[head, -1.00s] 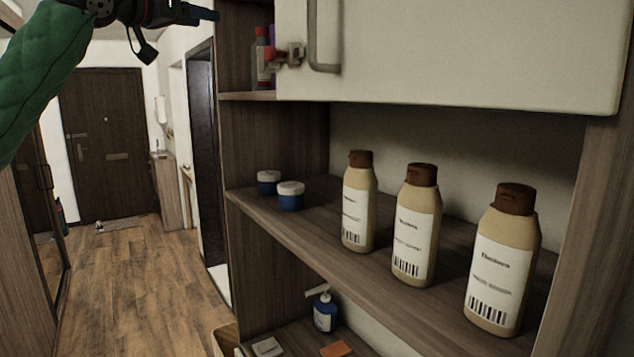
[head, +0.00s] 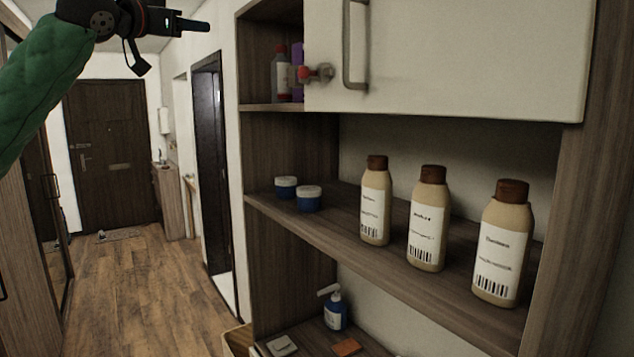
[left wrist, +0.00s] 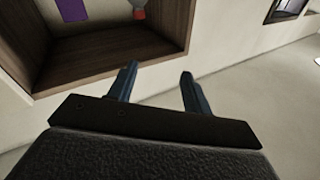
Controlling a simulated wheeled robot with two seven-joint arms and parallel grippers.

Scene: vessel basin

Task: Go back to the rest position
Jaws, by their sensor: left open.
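My left gripper (head: 190,25) is at the top left of the head view, at the end of my green-sleeved arm, to the left of the wooden shelf unit (head: 290,150). It is apart from the unit. In the left wrist view its two blue fingers (left wrist: 160,85) stand apart with nothing between them, so it is open and empty. The open compartment (left wrist: 120,35) shows beyond the fingers. My right gripper is in no view.
Three beige bottles (head: 428,220) and two blue jars (head: 308,198) stand on the middle shelf. A white sliding door (head: 450,60) with a handle covers part of the top shelf. A pump bottle (head: 334,310) stands below. The wooden floor (head: 150,290) at left is clear.

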